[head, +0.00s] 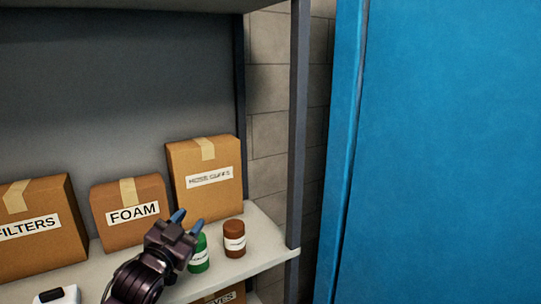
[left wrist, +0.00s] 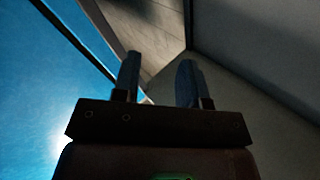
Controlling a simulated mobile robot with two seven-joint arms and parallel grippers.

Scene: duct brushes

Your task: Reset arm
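My left gripper (head: 187,220) is in front of the shelf in the head view, with its blue-grey fingers pointing up and to the right. In the left wrist view its two fingers (left wrist: 160,80) stand apart with nothing between them. In the head view a green jar (head: 199,256) stands on the shelf just beyond the gripper and is partly hidden by it. A brown jar (head: 234,238) stands upright to the right of the green one. My right gripper does not show in either view.
The shelf (head: 262,246) holds cardboard boxes labelled FILTERS (head: 38,250), FOAM (head: 130,194) and a taller box (head: 212,160). A white object (head: 56,295) sits at the lower left. A dark post (head: 297,130) and a blue panel (head: 450,150) stand on the right.

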